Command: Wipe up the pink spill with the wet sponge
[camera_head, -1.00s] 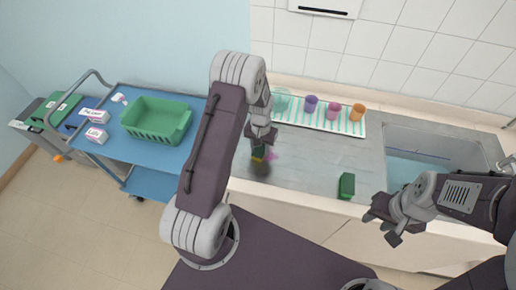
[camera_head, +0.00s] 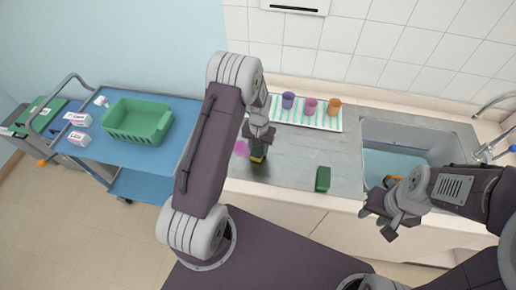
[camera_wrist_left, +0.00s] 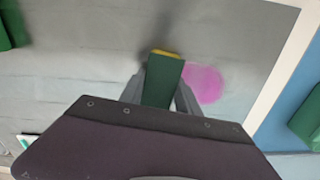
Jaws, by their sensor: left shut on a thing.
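My left gripper (camera_head: 258,146) is shut on a green sponge (camera_head: 257,156) with a yellow face, pointing down at the grey counter. In the left wrist view the sponge (camera_wrist_left: 162,82) sits between the two fingers. The pink spill (camera_head: 241,147) lies on the counter just left of the sponge in the head view. In the left wrist view the spill (camera_wrist_left: 204,84) is a rounded patch right beside the sponge. I cannot tell whether the sponge touches the counter. My right gripper (camera_head: 383,216) looks open and empty in front of the sink.
A green block (camera_head: 322,179) stands near the counter's front edge. Purple, pink and orange cups (camera_head: 310,106) stand on a striped mat (camera_head: 325,124) at the back. The sink (camera_head: 400,165) is at right. A blue cart (camera_head: 125,172) with a green basket (camera_head: 138,121) stands at left.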

